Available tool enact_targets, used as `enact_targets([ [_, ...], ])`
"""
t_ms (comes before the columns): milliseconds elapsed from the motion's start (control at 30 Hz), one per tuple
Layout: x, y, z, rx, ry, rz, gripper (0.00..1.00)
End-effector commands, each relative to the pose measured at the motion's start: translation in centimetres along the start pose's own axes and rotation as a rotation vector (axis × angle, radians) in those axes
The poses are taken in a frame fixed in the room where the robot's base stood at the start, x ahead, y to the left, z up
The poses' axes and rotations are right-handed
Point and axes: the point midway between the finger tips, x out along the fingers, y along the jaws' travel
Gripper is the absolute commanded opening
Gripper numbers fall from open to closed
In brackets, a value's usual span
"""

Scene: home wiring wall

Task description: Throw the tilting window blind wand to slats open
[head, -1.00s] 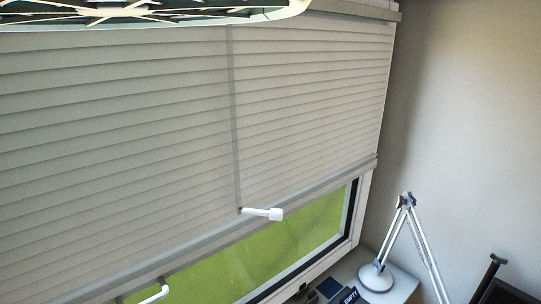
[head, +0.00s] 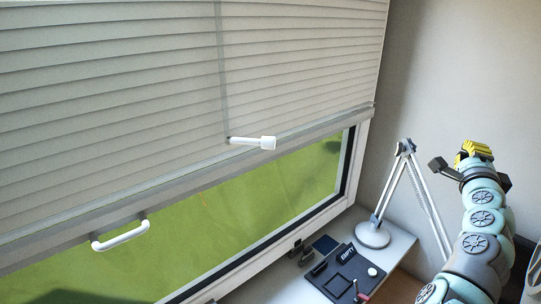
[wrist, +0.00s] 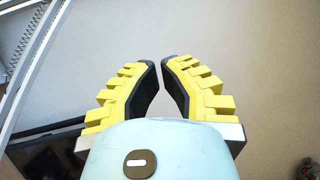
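The blind wand (head: 252,142) is a short white rod with a thicker end. It sticks out sideways to the right from the lower middle of the blind, at the bottom of a vertical grey strip. The window blind (head: 120,110) has pale grey slats that lie nearly flat against each other, with no light showing between them. My gripper (head: 475,149), with yellow fingers, is at the right by the bare wall, well apart from the wand. In the wrist view my gripper (wrist: 161,64) is empty, its fingertips a narrow gap apart.
A white pull handle (head: 120,236) hangs from the blind's bottom rail. A desk lamp (head: 373,234) stands between my arm and the window. The desk (head: 270,288) below holds a dark tray (head: 345,275) and small items. Space before the blind is clear.

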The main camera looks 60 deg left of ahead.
Motion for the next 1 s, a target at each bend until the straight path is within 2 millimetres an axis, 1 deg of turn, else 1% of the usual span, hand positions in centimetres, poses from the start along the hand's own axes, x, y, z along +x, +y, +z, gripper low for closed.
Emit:
enact_targets([
  [33, 0.6, 0.6, 3.0, 0.062, -0.114, 0.021, 0.00],
  [67, 0.8, 0.6, 4.7, 0.098, -0.183, 0.040, 0.00],
  [100, 0.8, 0.5, 7.1, 0.142, -0.276, 0.063, 0.00],
  [167, 0.5, 0.4, 10.6, 0.199, -0.414, 0.102, 0.00],
  [200, 0.0, 0.3, 12.9, 0.231, -0.509, 0.132, 0.00],
  [233, -0.6, 0.1, 14.6, 0.251, -0.582, 0.156, 0.00],
  [267, -1.2, -0.1, 16.3, 0.268, -0.653, 0.178, 0.00],
  [300, -2.3, -0.3, 18.4, 0.286, -0.749, 0.211, 0.00],
  [367, -4.2, -0.6, 21.3, 0.302, -0.891, 0.267, 0.00],
  [400, -5.6, -0.8, 22.9, 0.303, -0.980, 0.304, 0.00],
  [467, -7.8, -1.1, 25.0, 0.297, -1.102, 0.356, 0.00],
  [500, -9.3, -1.1, 26.1, 0.287, -1.175, 0.392, 0.00],
  [600, -12.3, -1.1, 27.9, 0.254, -1.315, 0.466, 0.00],
  [700, -14.3, -1.1, 28.7, 0.223, -1.398, 0.514, 0.00],
  [800, -15.1, -1.2, 29.1, 0.210, -1.433, 0.537, 0.00],
  [867, -15.3, -1.2, 29.4, 0.208, -1.440, 0.542, 0.00],
  [1000, -15.3, -1.1, 30.9, 0.210, -1.445, 0.546, 0.00],
])
